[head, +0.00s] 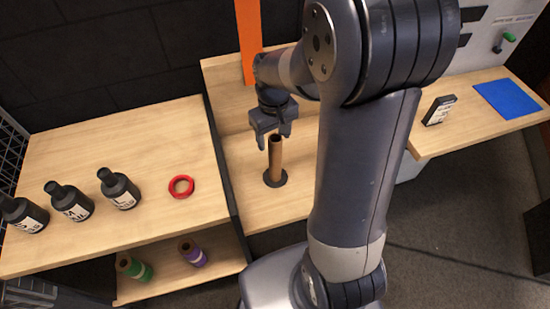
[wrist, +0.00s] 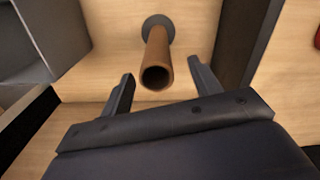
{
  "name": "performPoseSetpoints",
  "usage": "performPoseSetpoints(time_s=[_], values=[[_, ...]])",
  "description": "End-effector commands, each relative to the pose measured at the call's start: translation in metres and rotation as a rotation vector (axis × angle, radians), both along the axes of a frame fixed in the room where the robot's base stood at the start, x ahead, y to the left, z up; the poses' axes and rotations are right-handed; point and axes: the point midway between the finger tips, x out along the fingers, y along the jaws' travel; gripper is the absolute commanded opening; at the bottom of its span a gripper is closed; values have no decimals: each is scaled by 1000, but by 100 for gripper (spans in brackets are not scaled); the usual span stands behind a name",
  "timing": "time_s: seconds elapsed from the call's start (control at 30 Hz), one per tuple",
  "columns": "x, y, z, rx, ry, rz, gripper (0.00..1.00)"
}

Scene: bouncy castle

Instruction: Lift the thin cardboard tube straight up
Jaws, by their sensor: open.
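The thin cardboard tube (head: 275,158) stands upright on a round dark base (head: 275,179) on a wooden surface. In the wrist view the tube (wrist: 158,60) shows its open top end, and part of the dark base (wrist: 157,23) shows behind it. My gripper (head: 272,136) is open above the tube, with its fingers near the tube's top. In the wrist view my gripper (wrist: 158,83) has one finger on each side of the tube's top end, with a gap on both sides. The tube is not held.
A wooden table (head: 150,225) at left holds several black bottles (head: 119,188) and a red ring (head: 181,187). A shelf below holds a green roll (head: 134,268) and a purple roll (head: 192,253). An orange post (head: 248,40) rises behind my gripper. A blue mat (head: 509,98) lies far right.

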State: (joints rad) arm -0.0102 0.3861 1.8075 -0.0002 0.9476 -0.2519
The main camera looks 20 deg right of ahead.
Motion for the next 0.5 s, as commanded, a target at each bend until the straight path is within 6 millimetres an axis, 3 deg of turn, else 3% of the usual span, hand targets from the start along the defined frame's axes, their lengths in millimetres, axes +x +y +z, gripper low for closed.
performPoseSetpoints(time_s=[0.23, 0.5], values=[[-1, -4, -35, 0, 3, 0, 60], [0, -4, -40, 0, 0, 0, 60]])
